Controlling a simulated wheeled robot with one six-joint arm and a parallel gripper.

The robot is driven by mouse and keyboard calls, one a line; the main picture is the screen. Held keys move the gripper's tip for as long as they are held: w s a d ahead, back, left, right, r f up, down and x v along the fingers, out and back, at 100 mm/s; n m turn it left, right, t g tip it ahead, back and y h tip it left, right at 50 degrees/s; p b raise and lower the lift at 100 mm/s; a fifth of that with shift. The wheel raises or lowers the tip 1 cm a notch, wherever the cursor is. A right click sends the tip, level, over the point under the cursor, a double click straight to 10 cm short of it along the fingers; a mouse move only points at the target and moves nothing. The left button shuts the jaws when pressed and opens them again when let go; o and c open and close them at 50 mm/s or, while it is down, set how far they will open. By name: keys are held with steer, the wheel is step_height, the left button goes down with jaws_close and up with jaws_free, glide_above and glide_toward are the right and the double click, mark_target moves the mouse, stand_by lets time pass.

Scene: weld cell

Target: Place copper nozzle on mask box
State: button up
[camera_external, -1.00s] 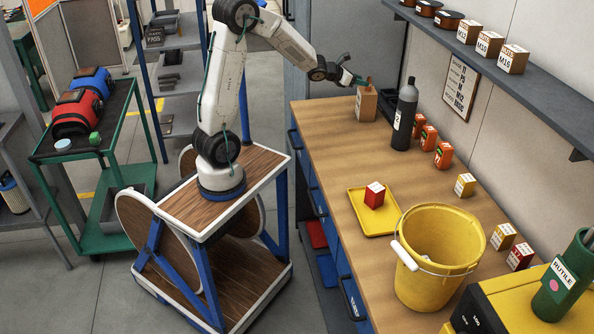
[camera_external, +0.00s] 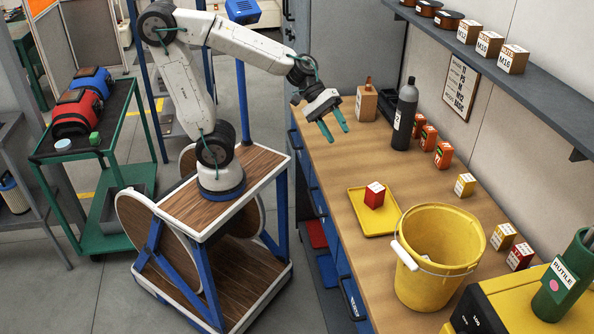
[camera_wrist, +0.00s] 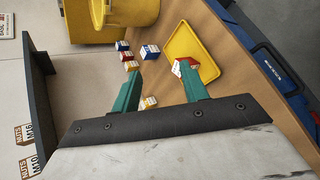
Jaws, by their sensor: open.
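A tan-brown box with a pale label, which looks like the mask box (camera_external: 366,105), stands at the far end of the workbench in the external view. A small upright copper-coloured piece, likely the copper nozzle (camera_external: 369,83), is on its top. My gripper (camera_external: 335,134) is open and empty, to the left of the box and nearer the camera. Its green fingers point down toward the bench, apart from everything. In the wrist view my gripper (camera_wrist: 160,76) also shows spread fingers with nothing held. The box and nozzle are not in the wrist view.
A dark bottle (camera_external: 404,115) stands right of the box, with orange boxes (camera_external: 429,137) beyond. A yellow tray (camera_external: 358,222) holds a red box (camera_external: 374,196). A yellow bucket (camera_external: 425,285) stands nearer. The wood bench (camera_external: 335,165) is clear below my gripper.

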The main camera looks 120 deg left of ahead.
steer(key=s+d+f+m+g+h, duration=0.1)
steer(key=s+d+m+g, duration=0.1)
steer(key=s+d+m, duration=0.3)
steer(key=s+d+f+m+g, duration=0.2)
steer(key=s+d+m+g, duration=0.15)
steer(key=d, duration=0.25)
steer(key=s+f+m+g+y, duration=0.2)
steer(key=s+m+g+y, duration=0.1)
steer(key=s+m, duration=0.7)
steer(key=shift+s+d+f+y, duration=0.15)
steer(key=shift+s+d+y, duration=0.1)
steer(key=shift+s+y, duration=0.5)
steer(key=shift+w, duration=0.15)
